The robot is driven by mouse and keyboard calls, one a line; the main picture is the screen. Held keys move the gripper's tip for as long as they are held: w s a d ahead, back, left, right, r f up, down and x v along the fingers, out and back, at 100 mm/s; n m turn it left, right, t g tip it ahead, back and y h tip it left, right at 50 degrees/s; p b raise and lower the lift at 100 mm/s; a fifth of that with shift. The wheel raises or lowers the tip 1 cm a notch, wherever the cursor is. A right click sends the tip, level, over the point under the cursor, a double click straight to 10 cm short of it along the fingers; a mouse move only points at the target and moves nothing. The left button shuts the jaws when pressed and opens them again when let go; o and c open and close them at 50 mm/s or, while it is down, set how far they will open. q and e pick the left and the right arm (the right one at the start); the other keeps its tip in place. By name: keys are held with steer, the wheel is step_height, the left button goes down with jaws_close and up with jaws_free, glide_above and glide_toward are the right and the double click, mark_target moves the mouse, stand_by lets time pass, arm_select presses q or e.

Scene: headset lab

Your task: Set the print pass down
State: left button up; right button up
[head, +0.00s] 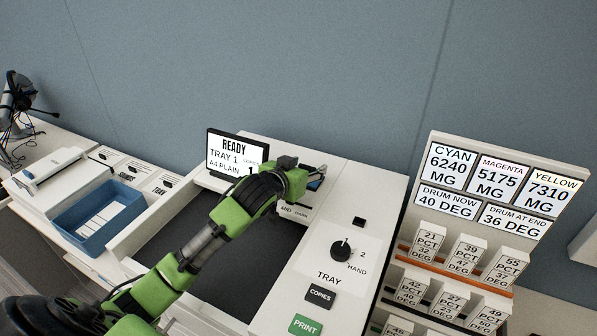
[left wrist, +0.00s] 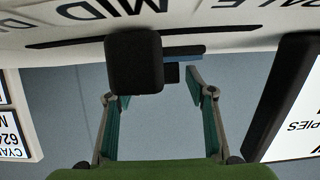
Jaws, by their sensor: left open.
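My left gripper (head: 312,178) reaches over the printer's back ledge and is open. In the left wrist view its two fingers (left wrist: 152,92) stand apart with no object clearly held between them. A small blue flat piece (head: 315,185), which looks like the print pass, lies at the fingertips on the ledge; the gripper partly hides it. In the left wrist view a thin blue strip (left wrist: 183,58) shows beside dark parts near one fingertip. I cannot tell whether a finger touches it. My right gripper is in neither view.
A READY screen (head: 235,153) stands behind my left arm. The panel with a tray knob (head: 340,249) and green PRINT button (head: 305,326) is to the right. A blue tray (head: 77,238) is at left. A rack of labelled blocks (head: 465,225) stands far right.

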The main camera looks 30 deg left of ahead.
arm_select(q)
steer(key=b+v, duration=0.2)
steer(key=v, duration=0.9)
steer(key=shift+s+b, duration=0.35)
